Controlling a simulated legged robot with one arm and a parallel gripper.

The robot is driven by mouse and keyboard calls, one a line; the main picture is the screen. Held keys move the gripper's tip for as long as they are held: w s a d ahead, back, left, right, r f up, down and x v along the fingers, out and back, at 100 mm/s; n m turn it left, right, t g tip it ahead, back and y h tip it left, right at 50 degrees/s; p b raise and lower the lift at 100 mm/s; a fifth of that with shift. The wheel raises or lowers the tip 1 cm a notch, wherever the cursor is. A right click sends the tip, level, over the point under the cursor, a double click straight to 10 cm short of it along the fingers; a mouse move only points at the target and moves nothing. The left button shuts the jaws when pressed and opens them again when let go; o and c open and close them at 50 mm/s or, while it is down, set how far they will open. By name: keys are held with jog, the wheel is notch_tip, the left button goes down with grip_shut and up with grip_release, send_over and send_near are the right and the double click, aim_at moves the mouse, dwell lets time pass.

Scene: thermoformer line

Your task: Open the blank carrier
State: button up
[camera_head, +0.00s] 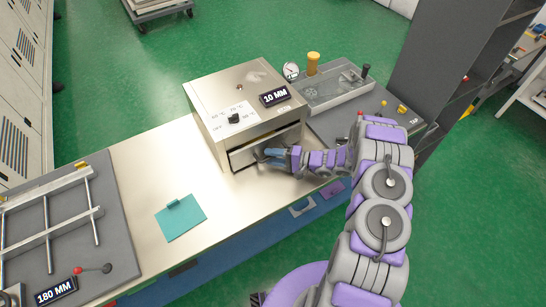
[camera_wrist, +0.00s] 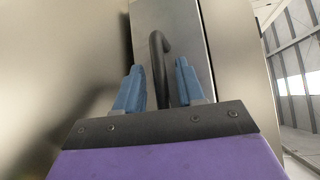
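A silver box (camera_head: 222,97) with a dial and a "10 MM" display stands on the bench. Low in its front is a recess with a pale drawer-like front (camera_head: 243,158), which looks like the blank carrier, though I cannot confirm that. My gripper (camera_head: 270,155) is at this front, its blue fingers partly covering it. In the wrist view, a dark hooked handle (camera_wrist: 157,60) stands out from a grey panel (camera_wrist: 184,25). My gripper (camera_wrist: 160,88) is open there, with one blue finger on each side of the handle and visible gaps to it.
A teal sheet with a tab (camera_head: 181,218) lies on the bench left of the box. A grey frame station (camera_head: 72,235) with rods and a "180 MM" display is at the left. A grey tray unit (camera_head: 335,87) and a gauge (camera_head: 291,71) stand right of the box.

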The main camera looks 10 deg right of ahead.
jog(key=shift+c, duration=0.2)
grip_shut()
jog(key=shift+s, duration=0.1)
